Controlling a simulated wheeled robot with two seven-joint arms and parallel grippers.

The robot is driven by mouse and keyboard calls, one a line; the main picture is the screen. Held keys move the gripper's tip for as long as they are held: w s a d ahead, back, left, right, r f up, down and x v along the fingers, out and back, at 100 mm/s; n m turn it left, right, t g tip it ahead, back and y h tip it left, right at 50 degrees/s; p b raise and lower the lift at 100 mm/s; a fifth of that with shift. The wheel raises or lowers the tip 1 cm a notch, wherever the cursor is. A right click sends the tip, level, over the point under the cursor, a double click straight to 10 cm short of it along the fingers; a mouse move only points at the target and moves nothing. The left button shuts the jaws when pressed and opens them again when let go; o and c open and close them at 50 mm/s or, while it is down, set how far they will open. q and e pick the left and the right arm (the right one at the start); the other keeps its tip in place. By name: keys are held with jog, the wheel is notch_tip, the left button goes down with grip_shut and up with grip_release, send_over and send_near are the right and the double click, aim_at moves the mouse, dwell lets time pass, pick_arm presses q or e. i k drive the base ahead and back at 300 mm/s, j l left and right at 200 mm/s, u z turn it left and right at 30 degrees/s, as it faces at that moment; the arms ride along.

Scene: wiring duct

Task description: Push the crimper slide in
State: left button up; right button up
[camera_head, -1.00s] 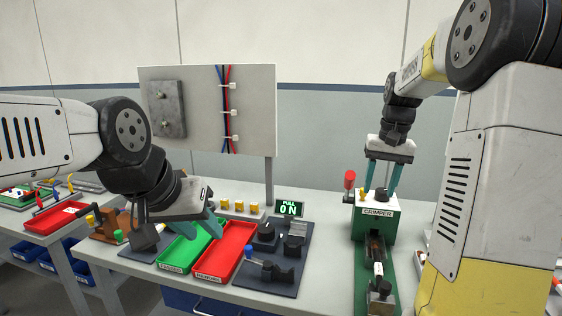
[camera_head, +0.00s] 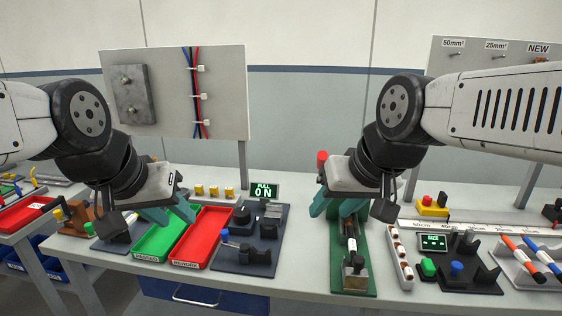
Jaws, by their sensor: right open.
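The crimper's green base (camera_head: 366,283) stands on the bench right of centre. Its slide (camera_head: 351,246) shows as a pale and dark part on the rail, with a metal block (camera_head: 355,273) at the near end. The crimper's red lever knob (camera_head: 322,157) shows behind my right gripper (camera_head: 340,208). That gripper is open, its teal fingers pointing down at the crimper and hiding most of its housing. Whether they touch it I cannot tell. My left gripper (camera_head: 168,213) is open, with its fingers apart near the back of the green tray (camera_head: 150,246).
A red tray (camera_head: 193,250) and a dark fixture (camera_head: 245,259) stand left of the crimper. A white strip with holes (camera_head: 400,262) lies close on its right, then a dark fixture with buttons (camera_head: 474,276) and a screwdriver rack (camera_head: 531,272). A panel with wires (camera_head: 222,95) stands behind.

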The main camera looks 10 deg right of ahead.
aim_at(356, 279)
jog(key=z, duration=0.7)
jog(key=k+l+u, duration=0.2)
jog(key=k+l, duration=0.45)
